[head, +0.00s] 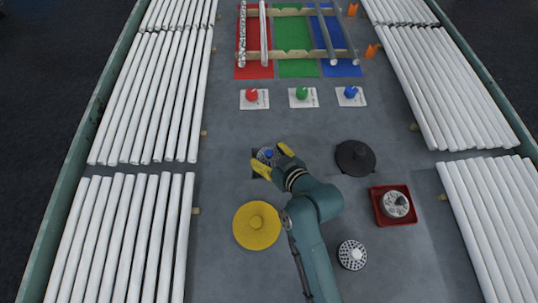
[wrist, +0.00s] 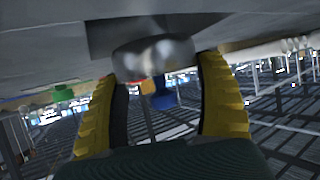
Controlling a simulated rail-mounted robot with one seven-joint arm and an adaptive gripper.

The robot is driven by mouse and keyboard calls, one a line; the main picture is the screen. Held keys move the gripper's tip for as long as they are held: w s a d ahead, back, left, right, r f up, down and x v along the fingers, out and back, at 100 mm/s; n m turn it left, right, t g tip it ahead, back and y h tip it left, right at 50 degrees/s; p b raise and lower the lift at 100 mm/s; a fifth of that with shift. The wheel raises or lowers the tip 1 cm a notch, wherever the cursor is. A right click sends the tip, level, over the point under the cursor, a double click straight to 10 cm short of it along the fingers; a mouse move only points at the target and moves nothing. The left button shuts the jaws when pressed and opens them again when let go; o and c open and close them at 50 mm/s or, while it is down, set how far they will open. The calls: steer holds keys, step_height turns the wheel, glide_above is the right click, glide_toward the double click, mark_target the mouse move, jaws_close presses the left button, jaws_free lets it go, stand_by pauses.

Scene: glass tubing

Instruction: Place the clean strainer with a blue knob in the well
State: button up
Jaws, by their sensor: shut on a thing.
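My gripper (head: 274,161) is low over the table with its yellow fingers closed on the strainer with a blue knob (head: 264,155). In the wrist view, the shiny metal strainer (wrist: 154,58) and its blue knob (wrist: 163,96) sit between the two fingers (wrist: 160,110). The well, a dark square recess (head: 256,172), lies under the strainer in the head view. In the wrist view the well (wrist: 100,38) shows behind the strainer's upper edge. I cannot tell whether the strainer is seated in it.
A yellow lid (head: 257,226), a black lid (head: 355,157), a loose strainer (head: 352,255) and a red tray (head: 378,213) holding another strainer (head: 395,203) lie nearby. Red (head: 252,94), green (head: 302,92) and blue (head: 350,91) knobs stand behind. White tubes (head: 150,100) line both sides.

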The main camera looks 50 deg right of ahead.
steer(key=shift+f, duration=0.65)
steer(key=o, duration=1.2)
steer(key=shift+c, duration=0.2)
steer(key=shift+r, duration=0.35)
steer(key=p+v, duration=0.3)
steer(key=v, duration=0.9)
steer(key=shift+s+r+p, duration=0.1)
steer(key=shift+r+p, duration=0.2)
steer(key=shift+p, duration=0.1)
